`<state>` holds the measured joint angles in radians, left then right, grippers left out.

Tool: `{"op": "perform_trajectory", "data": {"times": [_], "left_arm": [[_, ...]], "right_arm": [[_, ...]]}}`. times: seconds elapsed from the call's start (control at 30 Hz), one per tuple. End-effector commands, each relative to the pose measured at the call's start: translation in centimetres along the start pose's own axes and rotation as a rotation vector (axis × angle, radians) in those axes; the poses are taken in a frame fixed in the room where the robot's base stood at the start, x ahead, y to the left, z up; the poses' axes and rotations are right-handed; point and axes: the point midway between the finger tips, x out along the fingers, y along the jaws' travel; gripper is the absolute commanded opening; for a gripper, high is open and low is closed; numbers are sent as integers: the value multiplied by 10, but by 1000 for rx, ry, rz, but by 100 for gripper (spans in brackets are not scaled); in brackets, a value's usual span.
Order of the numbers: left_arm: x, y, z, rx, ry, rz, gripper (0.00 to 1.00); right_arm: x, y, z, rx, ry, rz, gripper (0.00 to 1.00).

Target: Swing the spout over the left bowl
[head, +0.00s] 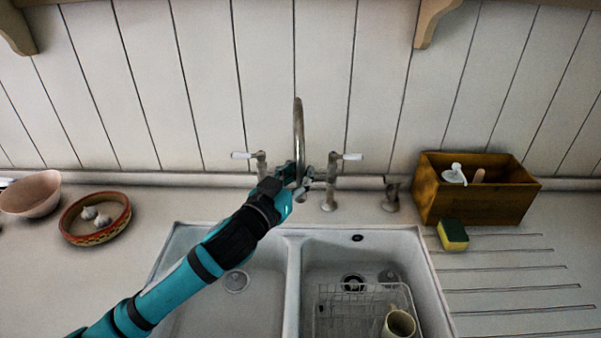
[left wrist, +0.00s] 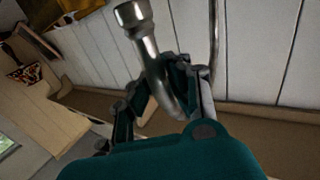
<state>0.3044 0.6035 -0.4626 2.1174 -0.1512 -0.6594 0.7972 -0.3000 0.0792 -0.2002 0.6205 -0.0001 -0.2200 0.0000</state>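The metal gooseneck spout (head: 299,130) rises between two white-handled taps behind the double sink. It looks almost edge-on in the head view, roughly in line with the divider (head: 292,285) between the bowls. The left bowl (head: 205,312) is partly hidden by my left arm. My left gripper (head: 301,178) is at the lower part of the spout in that view, its fingers apart. In the left wrist view the curved spout pipe (left wrist: 151,62) passes between the spread fingers; I cannot tell whether they touch it. My right gripper is not in view.
The right bowl holds a wire rack (head: 335,300) and a cup (head: 399,324). A wooden box (head: 500,200) and a sponge (head: 453,235) are to the right. A pink bowl (head: 30,192) and a patterned dish (head: 95,237) stand at left. Tap levers (head: 348,156) flank the spout closely.

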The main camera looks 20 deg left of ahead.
Motion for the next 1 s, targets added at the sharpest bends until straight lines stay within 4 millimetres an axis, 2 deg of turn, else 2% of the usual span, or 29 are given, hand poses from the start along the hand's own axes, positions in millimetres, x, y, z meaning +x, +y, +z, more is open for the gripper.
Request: {"op": "perform_trajectory", "data": {"times": [0.1,0.83,1.0], "left_arm": [[0,0,0,0,0,1,0],[-1,3,2,0,-4,8,0],[-8,-6,3,2,-5,20,0]], "right_arm": [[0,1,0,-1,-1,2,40],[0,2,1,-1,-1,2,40],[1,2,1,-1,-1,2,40]]}}
